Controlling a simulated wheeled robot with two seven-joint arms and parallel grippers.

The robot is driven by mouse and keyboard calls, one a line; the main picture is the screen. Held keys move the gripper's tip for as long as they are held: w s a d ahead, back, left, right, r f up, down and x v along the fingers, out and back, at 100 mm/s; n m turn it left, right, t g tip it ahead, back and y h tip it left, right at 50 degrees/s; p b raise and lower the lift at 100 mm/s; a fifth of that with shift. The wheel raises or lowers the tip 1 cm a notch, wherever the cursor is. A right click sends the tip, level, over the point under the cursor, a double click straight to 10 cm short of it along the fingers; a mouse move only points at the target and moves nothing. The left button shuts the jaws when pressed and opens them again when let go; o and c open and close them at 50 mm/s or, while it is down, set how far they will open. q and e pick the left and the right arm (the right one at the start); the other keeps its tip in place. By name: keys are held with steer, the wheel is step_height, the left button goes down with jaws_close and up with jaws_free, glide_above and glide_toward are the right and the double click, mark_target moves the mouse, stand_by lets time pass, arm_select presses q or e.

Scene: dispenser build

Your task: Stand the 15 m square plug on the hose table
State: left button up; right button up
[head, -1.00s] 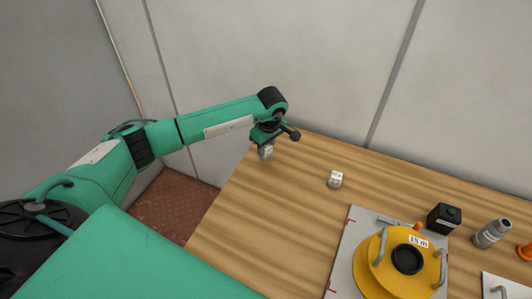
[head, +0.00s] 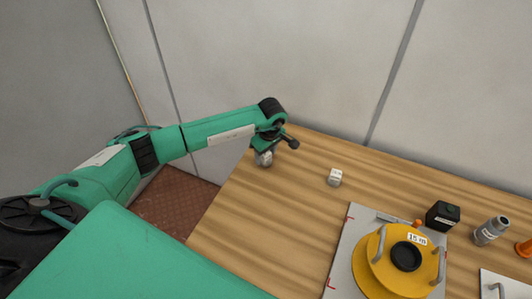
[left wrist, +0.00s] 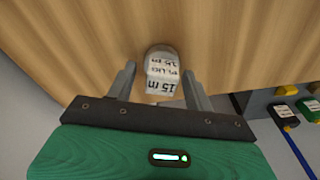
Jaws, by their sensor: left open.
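A small pale grey plug (head: 264,159) is at the far left of the wooden table, just below my left gripper (head: 265,149). In the left wrist view the plug (left wrist: 161,72) carries a white label reading "15 m" with smaller text, and has a rounded grey end. It lies between the two fingers of my left gripper (left wrist: 158,85), which are open with a gap on each side. I cannot tell for sure whether the plug rests on the table or is square. A second white plug (head: 335,177) stands on the table to the right. My right gripper is out of view.
A yellow reel marked 15 m (head: 412,236) sits on a grey plate (head: 345,245) at the right.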

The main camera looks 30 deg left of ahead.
mark_target(269, 154)
arm_select(q)
steer(key=shift+r, duration=0.1)
steer(key=shift+r, duration=0.2)
step_height(269, 154, up, 12)
steer(key=d+b, duration=0.1)
steer(key=b, duration=0.2)
steer(key=shift+s+d+f, duration=0.15)
steer(key=shift+s, duration=0.1)
steer(key=shift+f, duration=0.1)
